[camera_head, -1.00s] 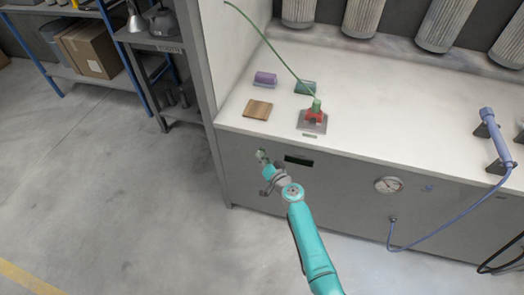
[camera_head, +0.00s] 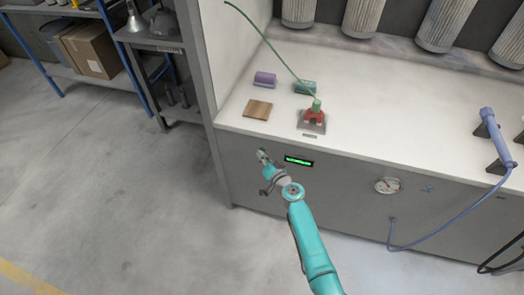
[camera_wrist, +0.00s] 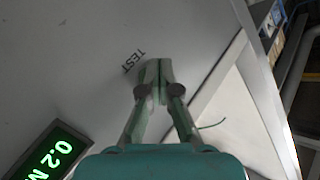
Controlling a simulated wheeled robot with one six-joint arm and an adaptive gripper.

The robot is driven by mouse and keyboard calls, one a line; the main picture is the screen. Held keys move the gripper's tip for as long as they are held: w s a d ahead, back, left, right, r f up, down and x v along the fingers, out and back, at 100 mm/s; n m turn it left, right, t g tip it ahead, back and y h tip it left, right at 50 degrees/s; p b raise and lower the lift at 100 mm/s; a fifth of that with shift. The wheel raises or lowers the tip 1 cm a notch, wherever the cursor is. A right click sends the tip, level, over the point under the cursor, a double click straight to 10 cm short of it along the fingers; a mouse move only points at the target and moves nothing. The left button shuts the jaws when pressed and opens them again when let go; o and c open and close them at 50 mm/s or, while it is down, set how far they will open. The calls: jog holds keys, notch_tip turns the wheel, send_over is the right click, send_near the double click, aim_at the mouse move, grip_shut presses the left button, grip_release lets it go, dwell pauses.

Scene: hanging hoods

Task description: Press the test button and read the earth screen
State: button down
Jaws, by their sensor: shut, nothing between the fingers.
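The earth screen (camera_head: 298,161) on the grey front panel is lit with green characters. In the wrist view the screen (camera_wrist: 50,158) reads "0.2" followed by a letter cut off at the frame edge, perhaps M. My gripper (camera_wrist: 157,66) is shut and empty, its fingertips at the panel beside the printed word TEST (camera_wrist: 134,61). In the head view my gripper (camera_head: 263,157) is at the panel just left of the screen. The test button is hidden behind the fingertips.
A round gauge (camera_head: 388,185) and a blue hose (camera_head: 440,226) are to the right.

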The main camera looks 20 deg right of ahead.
jog(key=shift+s+a, duration=0.35)
jog(key=shift+s, duration=0.15)
jog(key=shift+s+a, duration=0.75)
jog(key=shift+s, duration=0.3)
jog(key=shift+s+a, duration=0.7)
jog(key=shift+s, duration=0.3)
